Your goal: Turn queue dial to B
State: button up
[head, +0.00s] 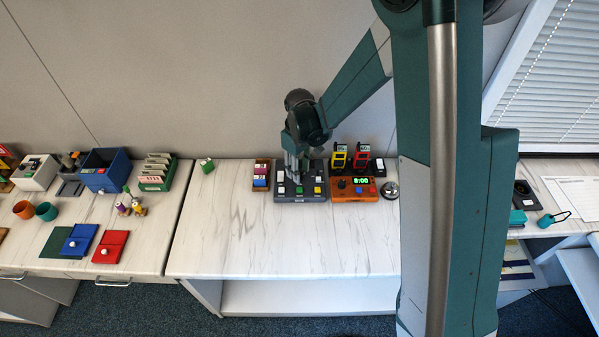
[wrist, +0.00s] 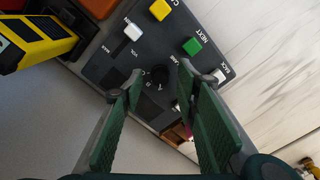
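A dark grey control panel (head: 300,195) stands at the back of the white counter, partly hidden under my gripper (head: 298,176). In the wrist view the panel (wrist: 112,72) carries a small round black dial (wrist: 160,74), with small letters beside it that look like A and B; its pointer setting is not clear. A yellow button (wrist: 160,9), a green button (wrist: 193,45) and a white slider knob (wrist: 132,31) are also on it. My gripper (wrist: 168,86) is open, fingers apart on either side of the dial's line. Contact with the dial cannot be told.
An orange console (head: 353,189) with a green display sits right of the panel, with yellow (head: 339,157) and red (head: 362,157) handsets behind it. A silver bell (head: 390,190) is farther right. A small tray of coloured blocks (head: 261,175) stands left. The counter front (head: 280,245) is clear.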

jog(key=shift+f, duration=0.4)
jog(key=shift+c, duration=0.7)
jog(key=c, duration=0.7)
jog(key=shift+c, duration=0.2)
jog(key=shift+m, duration=0.4)
jog(key=m+b, duration=0.1)
jog(key=m, duration=0.2)
jog(key=shift+b, duration=0.35)
jog(key=m+b, duration=0.1)
jog(key=m, duration=0.4)
